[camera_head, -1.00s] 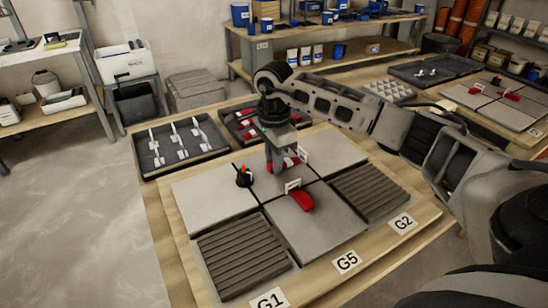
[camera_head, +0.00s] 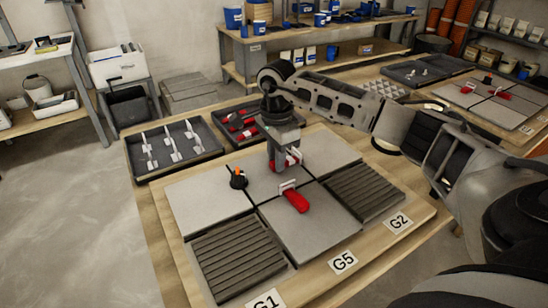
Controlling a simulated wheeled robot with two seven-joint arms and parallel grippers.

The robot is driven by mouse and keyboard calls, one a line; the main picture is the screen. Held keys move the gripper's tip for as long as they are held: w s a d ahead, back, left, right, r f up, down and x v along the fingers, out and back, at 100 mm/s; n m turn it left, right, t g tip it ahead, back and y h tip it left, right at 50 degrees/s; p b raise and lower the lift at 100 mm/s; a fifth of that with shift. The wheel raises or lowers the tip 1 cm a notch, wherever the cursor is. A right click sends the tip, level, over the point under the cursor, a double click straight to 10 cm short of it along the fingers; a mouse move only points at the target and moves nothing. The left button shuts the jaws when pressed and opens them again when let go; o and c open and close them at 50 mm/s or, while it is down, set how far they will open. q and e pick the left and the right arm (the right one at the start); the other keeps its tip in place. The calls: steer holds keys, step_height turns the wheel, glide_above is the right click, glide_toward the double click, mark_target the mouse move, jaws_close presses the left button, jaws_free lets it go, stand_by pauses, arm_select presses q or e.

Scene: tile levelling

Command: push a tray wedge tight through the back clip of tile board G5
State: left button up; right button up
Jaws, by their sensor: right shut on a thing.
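Tile board G5 (camera_head: 315,236) lies on the near bench, with light grey tiles and dark ribbed panels. My right gripper (camera_head: 284,164) points down over the back seam and is shut on a red tray wedge (camera_head: 293,158). The back clip is largely hidden by the fingers; a small white part shows beside them. How deep the wedge sits in it cannot be told. Nearer, a white front clip (camera_head: 288,185) has another red wedge (camera_head: 297,201) in it. My left gripper is not in view.
A dark tray (camera_head: 217,120) with red wedges stands behind the board, partly behind my right arm. A tray (camera_head: 140,173) of white clips stands to its left. A similar board (camera_head: 500,106) lies on the far-right bench.

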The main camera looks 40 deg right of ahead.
steer(key=shift+d, duration=0.25)
stand_by(0.4)
steer(key=shift+d, duration=0.25)
steer(key=shift+d, duration=0.4)
steer(key=shift+s+d, duration=0.1)
steer(key=shift+d, duration=0.1)
stand_by(0.3)
stand_by(0.5)
steer(key=o, duration=0.9)
steer(key=shift+r, duration=0.1)
steer(key=shift+o, duration=0.2)
